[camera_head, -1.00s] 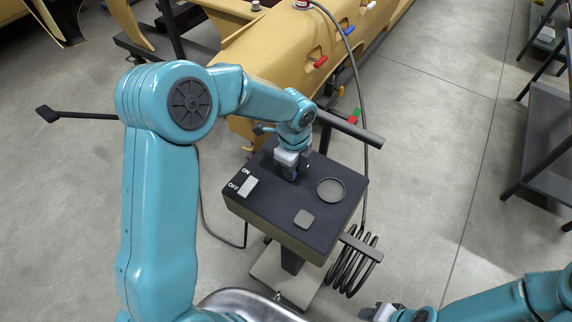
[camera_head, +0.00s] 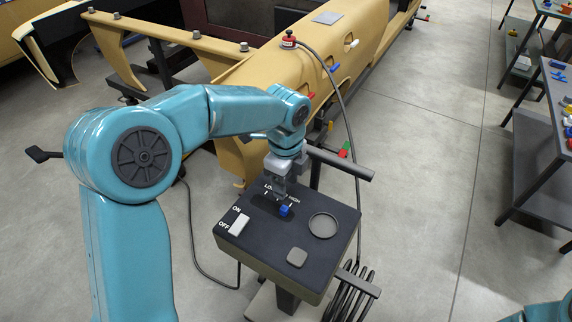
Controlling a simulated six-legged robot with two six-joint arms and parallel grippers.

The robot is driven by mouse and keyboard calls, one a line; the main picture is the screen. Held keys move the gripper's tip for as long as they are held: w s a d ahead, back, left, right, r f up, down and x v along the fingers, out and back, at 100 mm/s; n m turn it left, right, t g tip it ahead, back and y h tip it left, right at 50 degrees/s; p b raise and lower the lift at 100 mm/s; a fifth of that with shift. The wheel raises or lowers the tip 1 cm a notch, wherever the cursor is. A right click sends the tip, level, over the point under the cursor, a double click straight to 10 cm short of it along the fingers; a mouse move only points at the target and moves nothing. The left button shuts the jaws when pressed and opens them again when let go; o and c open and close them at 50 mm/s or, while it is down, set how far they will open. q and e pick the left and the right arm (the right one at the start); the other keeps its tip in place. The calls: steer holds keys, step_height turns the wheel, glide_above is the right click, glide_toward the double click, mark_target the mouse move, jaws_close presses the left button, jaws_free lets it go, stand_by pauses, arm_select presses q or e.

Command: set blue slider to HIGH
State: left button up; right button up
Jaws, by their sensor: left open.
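The control box (camera_head: 262,238) has a dark top with a slot marked LOW at the left and HIGH at the right; the middle of the lettering is covered by my gripper. The blue slider (camera_head: 284,211) shows as a small knob in the right part of that slot, near the tick on the HIGH side. My left gripper (camera_head: 279,193) is open and points down just above and behind the knob. Whether the fingers touch it I cannot tell. My right gripper is out of view; only a bit of that arm shows at the bottom right.
A dark bar (camera_head: 340,164) sticks out behind the box. A coiled cable (camera_head: 350,292) hangs at its right. Tan shells (camera_head: 240,75) stand behind.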

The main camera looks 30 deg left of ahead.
arm_select(q)
step_height(320, 180, up, 7)
steer(key=shift+d+f, duration=0.1)
steer(key=shift+f, duration=0.1)
stand_by(0.6)
